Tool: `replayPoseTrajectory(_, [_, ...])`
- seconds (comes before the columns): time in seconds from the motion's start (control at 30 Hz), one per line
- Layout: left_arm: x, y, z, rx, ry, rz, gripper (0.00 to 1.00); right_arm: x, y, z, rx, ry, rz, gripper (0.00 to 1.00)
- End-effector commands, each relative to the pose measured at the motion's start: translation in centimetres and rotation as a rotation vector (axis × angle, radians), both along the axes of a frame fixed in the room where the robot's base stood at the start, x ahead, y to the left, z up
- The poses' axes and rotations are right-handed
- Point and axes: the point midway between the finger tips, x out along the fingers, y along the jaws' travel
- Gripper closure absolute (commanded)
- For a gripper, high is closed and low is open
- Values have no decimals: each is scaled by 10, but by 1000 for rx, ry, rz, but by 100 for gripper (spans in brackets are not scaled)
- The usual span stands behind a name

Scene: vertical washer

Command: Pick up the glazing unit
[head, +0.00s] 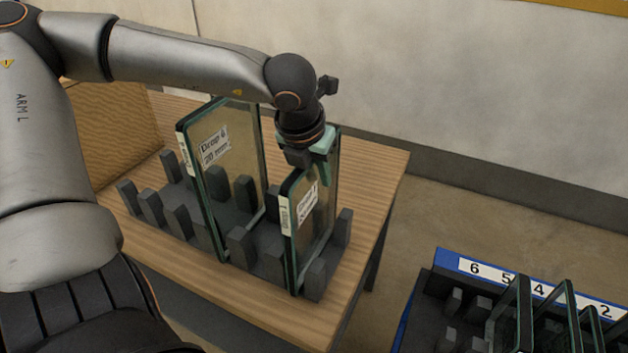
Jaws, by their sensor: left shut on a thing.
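Two glazing units stand upright in a dark slotted rack (180,222) on a wooden table. The larger left unit (235,150) has a label reading "Drop 4, 20 mm" and stands apart from my gripper. The smaller right unit (311,232) has white labels, one too small to read surely. My left gripper (318,172) reaches down from above and is shut on the top edge of the smaller glazing unit. The unit's lower edge is down among the rack's posts. My right gripper is not in view.
The wooden table (385,160) has bare room at its back right. A wooden panel (115,135) stands at its left. A blue numbered rack (448,262) with several upright glass panes is at lower right. A pale wall (450,70) is behind.

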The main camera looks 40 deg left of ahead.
Motion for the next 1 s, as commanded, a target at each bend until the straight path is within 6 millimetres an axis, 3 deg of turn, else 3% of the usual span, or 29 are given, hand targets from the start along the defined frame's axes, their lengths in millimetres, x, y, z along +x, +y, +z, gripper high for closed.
replayPoseTrajectory(0.37, [2, 0, 3, -1, -8, -1, 100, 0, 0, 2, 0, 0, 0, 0])
replayPoseTrajectory(0.7, [2, 0, 14, 0, -9, -1, 100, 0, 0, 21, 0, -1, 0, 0])
replayPoseTrajectory(0.87, [3, 0, 44, 1, -16, -1, 100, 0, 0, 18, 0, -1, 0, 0])
replayPoseTrajectory(1.0, [3, 0, 80, 3, -19, 2, 100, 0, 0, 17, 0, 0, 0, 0])
